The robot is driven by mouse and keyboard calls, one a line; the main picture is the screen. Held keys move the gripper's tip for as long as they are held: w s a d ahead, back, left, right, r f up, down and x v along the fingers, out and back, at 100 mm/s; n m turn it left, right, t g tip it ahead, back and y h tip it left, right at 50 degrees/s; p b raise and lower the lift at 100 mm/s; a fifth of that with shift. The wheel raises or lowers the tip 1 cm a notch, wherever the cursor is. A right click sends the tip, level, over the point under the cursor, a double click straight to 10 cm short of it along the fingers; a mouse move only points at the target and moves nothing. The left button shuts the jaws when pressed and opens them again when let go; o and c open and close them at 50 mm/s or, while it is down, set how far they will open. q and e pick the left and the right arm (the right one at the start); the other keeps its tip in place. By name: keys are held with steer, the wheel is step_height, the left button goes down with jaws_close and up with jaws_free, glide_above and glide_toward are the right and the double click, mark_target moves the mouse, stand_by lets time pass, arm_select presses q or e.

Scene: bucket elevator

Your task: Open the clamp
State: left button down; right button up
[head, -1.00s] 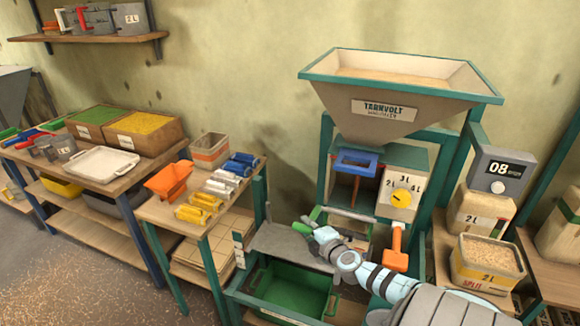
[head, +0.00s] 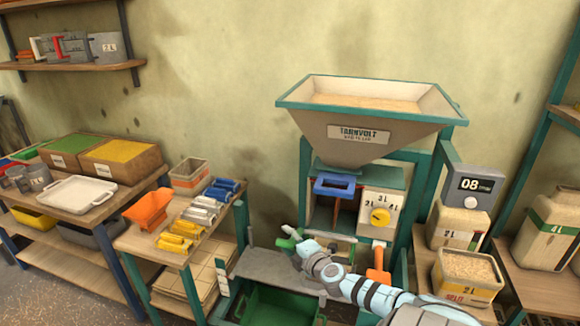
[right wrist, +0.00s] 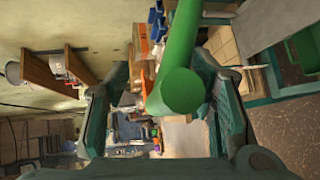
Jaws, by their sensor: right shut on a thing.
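The clamp's green handle (head: 287,242) shows in the head view below the hopper machine, at the left side of its lower opening, with a pale tip sticking up. My right gripper (head: 300,252) is at this handle, its arm coming in from the lower right. In the right wrist view the thick green handle (right wrist: 180,92) runs between the two fingers of my right gripper (right wrist: 165,105), which is shut on it. The rest of the clamp is hidden behind the gripper or too small to tell. My left gripper is not in view.
The hopper (head: 370,132) stands above, with a blue frame (head: 334,186), a yellow dial (head: 380,216) and an orange handle (head: 378,262) below. A green bin (head: 270,306) sits under a grey plate (head: 277,267). A table with colored rolls (head: 200,215) stands left.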

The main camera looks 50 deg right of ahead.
steer(key=shift+s+d+f, duration=0.15)
steer(key=shift+s+f, duration=0.05)
steer(key=shift+f, duration=0.05)
stand_by(0.4)
steer(key=v, duration=1.1)
steer(key=shift+s+r, duration=0.25)
steer(key=shift+s, duration=0.1)
